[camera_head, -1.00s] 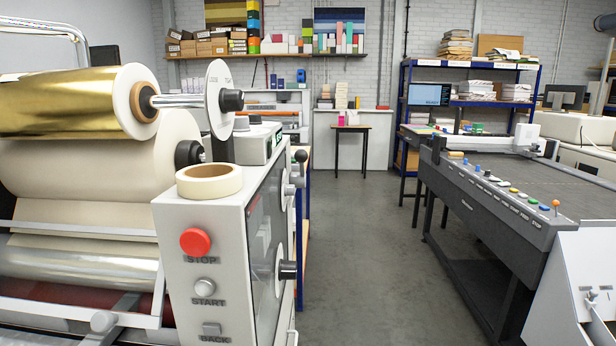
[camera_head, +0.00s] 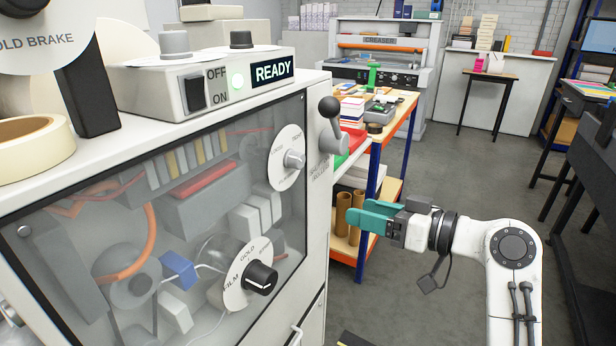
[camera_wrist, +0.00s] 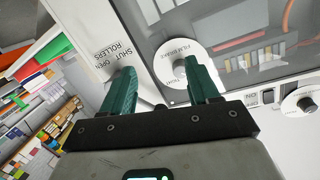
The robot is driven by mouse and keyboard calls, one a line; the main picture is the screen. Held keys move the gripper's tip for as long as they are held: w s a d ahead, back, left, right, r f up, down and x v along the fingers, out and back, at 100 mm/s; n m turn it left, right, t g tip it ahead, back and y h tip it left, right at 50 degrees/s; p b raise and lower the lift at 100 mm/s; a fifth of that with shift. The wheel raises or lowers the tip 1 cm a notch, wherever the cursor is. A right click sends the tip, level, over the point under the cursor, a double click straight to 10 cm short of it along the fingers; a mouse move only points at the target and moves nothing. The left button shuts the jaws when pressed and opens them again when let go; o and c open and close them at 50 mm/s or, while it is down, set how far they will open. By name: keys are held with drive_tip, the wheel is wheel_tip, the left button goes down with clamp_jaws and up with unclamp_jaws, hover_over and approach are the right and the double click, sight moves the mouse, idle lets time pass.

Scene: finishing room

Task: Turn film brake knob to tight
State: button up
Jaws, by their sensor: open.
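The film brake knob (camera_head: 294,160) is a small silver knob on a round white dial (camera_head: 283,172) at the upper right of the machine's glazed side panel. The dial also shows in the wrist view (camera_wrist: 164,63), lettered FILM BRAKE, with the knob (camera_wrist: 180,67) close beside the right finger. The knob's setting is too small to read. My gripper (camera_head: 357,212) has green fingers, open and empty. In the head view it is to the right of and below the dial.
A black selector knob (camera_head: 261,278) is lower on the panel. A ball-ended lever (camera_head: 332,125) projects beside the dial. An orange-edged bench (camera_head: 398,112) stands behind my gripper, with cardboard tubes (camera_head: 342,214) below.

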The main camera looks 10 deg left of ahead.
drive_tip(key=n+y, duration=0.2)
approach(302, 161)
drive_tip(key=d, duration=0.2)
drive_tip(key=x, duration=0.3)
drive_tip(key=p+x, duration=0.1)
drive_tip(key=x, duration=0.6)
drive_tip(key=shift+s+a, duration=0.25)
drive_tip(key=shift+a, duration=0.25)
drive_tip(key=shift+c, duration=0.4)
drive_tip(key=c, duration=1)
drive_tip(key=shift+o, duration=0.2)
drive_tip(key=shift+m, duration=0.3)
